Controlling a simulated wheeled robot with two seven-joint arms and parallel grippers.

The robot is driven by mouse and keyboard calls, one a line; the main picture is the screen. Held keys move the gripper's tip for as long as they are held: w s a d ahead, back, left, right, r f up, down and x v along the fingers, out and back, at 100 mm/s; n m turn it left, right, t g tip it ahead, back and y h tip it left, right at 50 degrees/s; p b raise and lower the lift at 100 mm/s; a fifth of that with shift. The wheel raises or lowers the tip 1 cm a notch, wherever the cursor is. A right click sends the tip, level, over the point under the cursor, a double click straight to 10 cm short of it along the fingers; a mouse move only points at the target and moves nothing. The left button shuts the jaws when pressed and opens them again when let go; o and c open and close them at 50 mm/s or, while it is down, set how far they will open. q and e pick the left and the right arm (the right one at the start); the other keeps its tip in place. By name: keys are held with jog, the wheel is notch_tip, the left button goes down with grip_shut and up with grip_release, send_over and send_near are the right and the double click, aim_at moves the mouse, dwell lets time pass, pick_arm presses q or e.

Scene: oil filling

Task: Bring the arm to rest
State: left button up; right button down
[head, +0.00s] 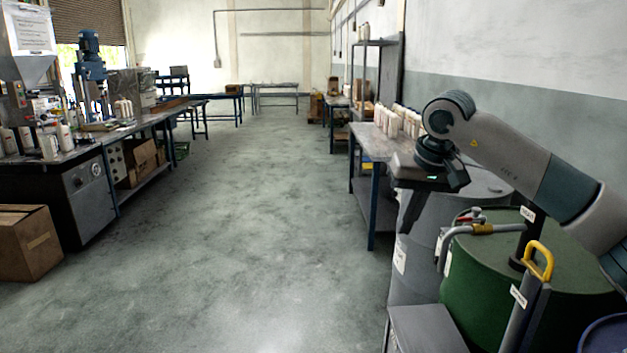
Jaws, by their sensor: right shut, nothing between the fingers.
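My right arm (515,155) comes in from the right edge, raised over the drums. My right gripper (408,215) hangs at its end, pointing down, shut and empty. It shows in front of the near end of the right-hand workbench and a grey drum, apart from the green drum's hose spout. My left gripper is not in view.
A green drum (485,275) with a curved metal spout (480,229) and a yellow handle (540,260) stands below my arm. A workbench (373,143) with white bottles is behind. A filling bench (75,150) and a cardboard box (28,243) stand left. The middle floor is clear.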

jog(key=s+a+f+m+g+y, duration=0.1)
jog(key=s+a+f+m+y, duration=0.1)
jog(key=a+f+m+y, duration=0.8)
jog(key=s+a+f+m+g+y, duration=0.1)
jog(key=s+a+f+m+y, duration=0.1)
jog(key=a+f+m+y, duration=0.85)
jog(key=d+f+m+t+h, duration=0.3)
jog(key=f+m+t+h, duration=0.15)
jog(key=f+m, duration=0.5)
jog(key=d+f+m+t+h, duration=0.45)
jog(key=f+m, duration=0.35)
jog(key=m, duration=0.3)
jog(key=d+f+m+t+h, duration=0.3)
jog(key=f+m+t+h, duration=0.15)
jog(key=f+m, duration=0.5)
jog(key=s+d+f+m+g+h, duration=0.2)
jog(key=s+d+f+m+h, duration=0.15)
jog(key=s+f+m, duration=0.55)
jog(key=s+d+f+m+g+h, duration=0.2)
jog(key=s+d+f+m+g, duration=0.15)
jog(key=s+f, duration=0.95)
jog(key=s+d+f+m+g, duration=0.1)
jog(key=s+f+m, duration=0.2)
jog(key=s+f, duration=0.3)
jog(key=s+d+f+m+g+h, duration=0.1)
jog(key=s+f+m, duration=0.3)
jog(key=s, duration=0.7)
jog(key=shift+s+d+f+g, duration=0.2)
jog(key=shift+d+f+g, duration=0.15)
jog(key=shift+f+g, duration=0.5)
